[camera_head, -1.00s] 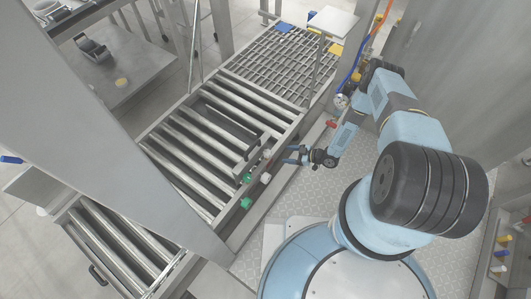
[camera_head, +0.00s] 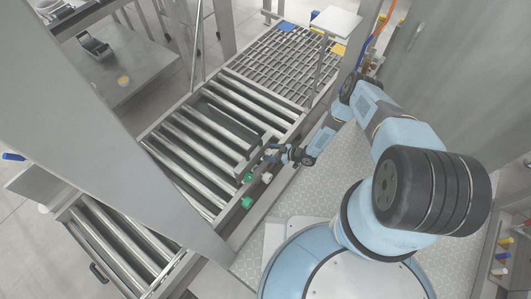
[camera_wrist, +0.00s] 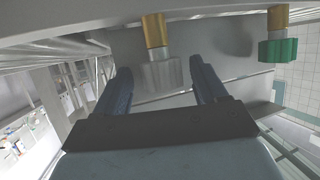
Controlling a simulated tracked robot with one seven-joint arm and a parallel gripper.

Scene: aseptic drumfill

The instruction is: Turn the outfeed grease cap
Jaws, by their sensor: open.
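A pale, ribbed cap (camera_wrist: 162,75) on a brass stem is between my fingertips in the wrist view, with a gap on each side. A green cap (camera_wrist: 278,50) on another brass stem is to its right, outside my fingers. In the head view, my gripper (camera_head: 268,153) is at the conveyor's side rail, open and empty. A white cap (camera_head: 267,177) and two green caps, one upper (camera_head: 247,177) and one lower (camera_head: 246,202), show along that side. The cap at my fingers is mostly hidden there. No label shows which cap is the outfeed one.
The roller conveyor (camera_head: 188,140) lies left of my gripper, with a grating (camera_head: 283,58) behind it. A steel post crosses the left foreground. The tread-plate floor (camera_head: 284,195) right of the rail is clear.

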